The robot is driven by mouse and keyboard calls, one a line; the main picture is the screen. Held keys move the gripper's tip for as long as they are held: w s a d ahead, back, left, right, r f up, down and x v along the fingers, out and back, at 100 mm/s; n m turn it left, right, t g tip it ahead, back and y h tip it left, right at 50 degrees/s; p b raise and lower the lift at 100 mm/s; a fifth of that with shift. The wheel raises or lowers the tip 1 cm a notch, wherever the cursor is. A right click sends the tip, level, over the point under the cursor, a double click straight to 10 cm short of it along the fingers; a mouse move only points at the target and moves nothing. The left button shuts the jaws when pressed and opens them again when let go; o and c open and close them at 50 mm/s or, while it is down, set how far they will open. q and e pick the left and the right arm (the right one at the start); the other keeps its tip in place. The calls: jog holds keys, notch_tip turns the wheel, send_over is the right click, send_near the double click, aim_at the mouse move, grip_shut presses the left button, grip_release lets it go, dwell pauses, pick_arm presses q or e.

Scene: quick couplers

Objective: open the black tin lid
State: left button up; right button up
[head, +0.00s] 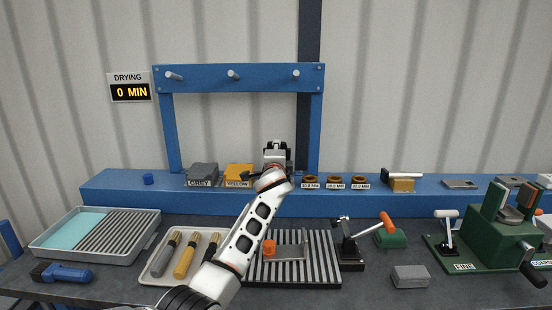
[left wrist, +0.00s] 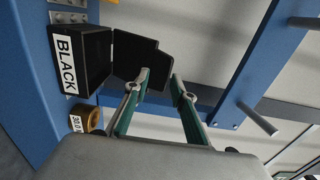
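The black tin (left wrist: 98,58), labelled BLACK, sits on the blue shelf in the left wrist view. Its dark lid (left wrist: 135,52) stands raised from the tin's top at an angle, so it looks open. My left gripper (left wrist: 162,80) is open, with its two fingers apart. One fingertip overlaps the lid's edge in the picture; I cannot tell whether they touch. In the head view my left gripper (head: 277,148) is above the shelf's middle and hides most or all of the black tin. My right gripper is not in view.
A grey tin (head: 203,172) and a yellow tin (head: 239,174) stand left of my gripper. Brown rings (head: 334,181) stand to its right. A blue frame with pegs (head: 235,77) rises behind. Brushes, a slotted plate and a green press (head: 500,230) occupy the bench.

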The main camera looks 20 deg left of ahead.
pick_arm(q)
jog(key=v, duration=1.1)
jog(key=shift+s, duration=0.3)
jog(key=shift+d+r, duration=0.1)
